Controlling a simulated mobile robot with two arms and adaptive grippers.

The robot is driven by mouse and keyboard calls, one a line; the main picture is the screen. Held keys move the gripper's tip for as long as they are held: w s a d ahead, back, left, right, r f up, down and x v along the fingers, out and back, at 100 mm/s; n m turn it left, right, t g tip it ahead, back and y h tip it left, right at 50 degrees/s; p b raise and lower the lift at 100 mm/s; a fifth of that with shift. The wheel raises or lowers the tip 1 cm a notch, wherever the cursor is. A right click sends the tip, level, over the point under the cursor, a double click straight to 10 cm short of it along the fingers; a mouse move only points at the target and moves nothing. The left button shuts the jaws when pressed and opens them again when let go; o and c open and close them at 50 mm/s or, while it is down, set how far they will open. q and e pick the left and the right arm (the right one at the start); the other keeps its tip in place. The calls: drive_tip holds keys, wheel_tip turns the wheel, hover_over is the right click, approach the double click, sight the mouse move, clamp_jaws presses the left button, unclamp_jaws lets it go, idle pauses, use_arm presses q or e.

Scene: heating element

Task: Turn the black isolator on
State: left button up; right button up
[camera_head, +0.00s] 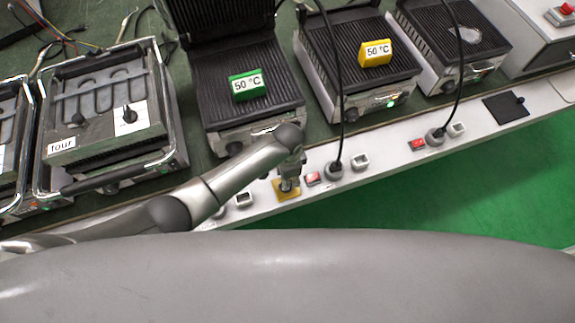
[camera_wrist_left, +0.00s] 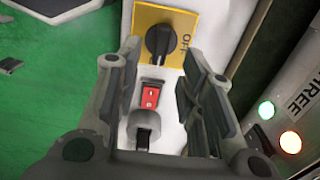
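A yellow plate (camera_wrist_left: 183,23) with a black rotary knob (camera_wrist_left: 158,42) sits on the white panel in the left wrist view. Lettering that looks like OFF is beside the knob; its exact setting is hard to tell. The plate also shows in the head view (camera_head: 280,191), partly covered by my gripper. My left gripper (camera_head: 290,184) points down over it. In the left wrist view its fingers (camera_wrist_left: 160,62) are apart and empty, with the knob beyond and between their tips; I cannot tell whether they touch it. A black square plate with a small black knob (camera_head: 507,107) lies farther right.
Red switches (camera_head: 312,178) and plugged sockets (camera_head: 335,170) line the white strip (camera_head: 385,152). Black cables rise from the sockets. Contact grills stand behind, two with temperature blocks, green (camera_head: 247,86) and yellow (camera_head: 375,53). Green floor (camera_head: 450,195) lies in front, right of my arm.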

use_arm(q)
wheel_tip(320, 180, up, 7)
drive_tip(key=shift+r, duration=0.15)
idle(0.7)
